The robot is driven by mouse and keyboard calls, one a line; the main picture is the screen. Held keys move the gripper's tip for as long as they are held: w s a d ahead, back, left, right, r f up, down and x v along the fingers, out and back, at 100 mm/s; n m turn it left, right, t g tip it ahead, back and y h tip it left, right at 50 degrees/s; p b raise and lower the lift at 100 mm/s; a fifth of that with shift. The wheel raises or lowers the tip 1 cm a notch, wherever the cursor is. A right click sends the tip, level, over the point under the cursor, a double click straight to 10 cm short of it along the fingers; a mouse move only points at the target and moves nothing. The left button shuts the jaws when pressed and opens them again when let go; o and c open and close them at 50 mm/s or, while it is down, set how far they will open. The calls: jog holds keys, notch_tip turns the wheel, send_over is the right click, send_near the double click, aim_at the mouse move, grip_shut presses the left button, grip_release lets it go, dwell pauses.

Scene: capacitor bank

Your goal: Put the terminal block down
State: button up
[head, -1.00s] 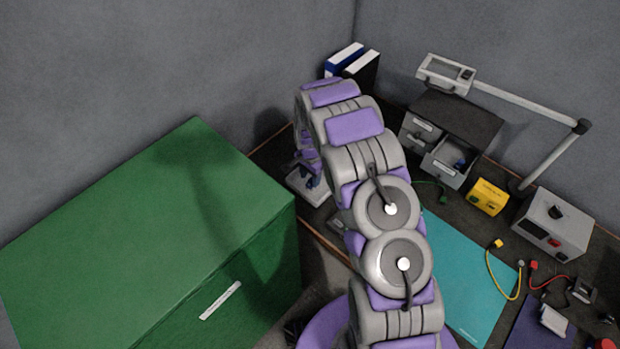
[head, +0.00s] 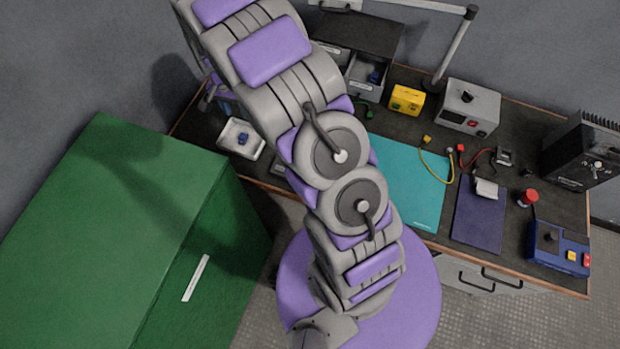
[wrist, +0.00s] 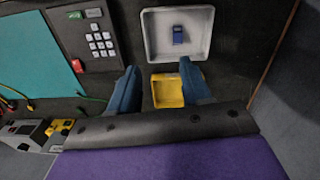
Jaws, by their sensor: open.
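The terminal block is a small blue piece (head: 243,138) lying in a white tray (head: 225,145) at the left end of the bench in the head view. In the wrist view the blue block (wrist: 178,34) lies inside the white tray (wrist: 150,40), beyond my fingertips and apart from them. My gripper (wrist: 158,67) is open, its two blue fingers spread with nothing held between them. A yellow shallow container (wrist: 167,91) shows below, in the gap between the fingers. In the head view my gripper is mostly hidden behind my arm.
A grey keypad device (wrist: 92,38) lies left of the tray in the wrist view. A teal mat (head: 410,185), yellow box (head: 406,100), grey supply (head: 468,105) and drawer unit (head: 365,75) occupy the bench. A green cabinet (head: 110,215) stands at the left.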

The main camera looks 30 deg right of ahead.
jog(key=s+r+n, duration=0.2)
jog(key=s+r, duration=0.7)
jog(key=r, duration=0.2)
jog(key=s+r+n, duration=0.3)
jog(key=s+r, duration=0.1)
jog(key=s, duration=1.1)
jog(key=s+r+n+g, duration=0.1)
jog(key=s+r+n, duration=0.3)
jog(key=s, duration=1.1)
jog(key=shift+s+r+n+g, duration=0.25)
jog(key=shift+r+n+g, duration=0.05)
jog(key=shift+r, duration=0.25)
